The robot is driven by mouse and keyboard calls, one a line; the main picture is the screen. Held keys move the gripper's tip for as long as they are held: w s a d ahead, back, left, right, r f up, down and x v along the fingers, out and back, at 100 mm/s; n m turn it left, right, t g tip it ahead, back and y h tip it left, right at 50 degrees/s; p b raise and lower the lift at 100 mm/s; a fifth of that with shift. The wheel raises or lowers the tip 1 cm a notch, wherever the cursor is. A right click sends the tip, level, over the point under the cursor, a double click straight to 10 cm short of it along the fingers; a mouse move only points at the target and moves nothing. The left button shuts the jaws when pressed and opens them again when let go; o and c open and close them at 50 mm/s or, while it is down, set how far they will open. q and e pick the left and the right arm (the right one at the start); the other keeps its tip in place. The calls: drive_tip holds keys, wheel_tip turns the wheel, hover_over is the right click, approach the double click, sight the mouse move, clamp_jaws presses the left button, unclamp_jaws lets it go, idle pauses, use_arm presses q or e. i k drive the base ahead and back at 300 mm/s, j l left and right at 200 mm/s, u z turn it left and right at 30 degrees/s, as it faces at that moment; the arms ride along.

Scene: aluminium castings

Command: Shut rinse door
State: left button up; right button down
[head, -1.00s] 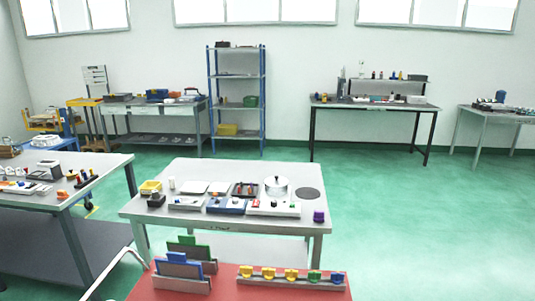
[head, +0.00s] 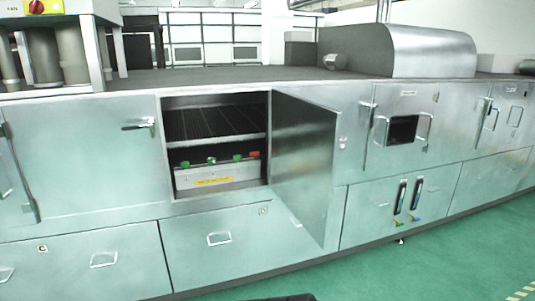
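A metal door (head: 305,165) on a long steel machine stands open in the head view, swung out toward me from hinges on the right side of its opening. I cannot read a label that names it the rinse door. The open compartment (head: 213,105) shows a dark ribbed shelf and, below it, a pale box with green knobs and a yellow label. The inner face of the door shows no handle that I can make out. Neither of my grippers is in view.
A closed door (head: 80,155) with a dark latch is left of the opening. Closed drawers (head: 230,240) run below. To the right is a panel (head: 415,125) with a small dark window and handles. Green floor (head: 440,265) is clear at the lower right.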

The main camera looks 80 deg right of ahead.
sight(305, 133)
drive_tip(key=k+l+z, duration=0.4)
drive_tip(key=l+z, duration=0.25)
drive_tip(key=k+l+z, duration=0.15)
drive_tip(key=z, duration=0.15)
drive_tip(key=k+l+z, duration=0.1)
drive_tip(key=l+z, duration=0.2)
drive_tip(key=l, duration=0.15)
drive_tip(key=l+z, duration=0.35)
drive_tip(key=k+l, duration=0.1)
drive_tip(key=l, duration=0.65)
drive_tip(key=k+l, duration=0.1)
drive_tip(key=l, duration=0.65)
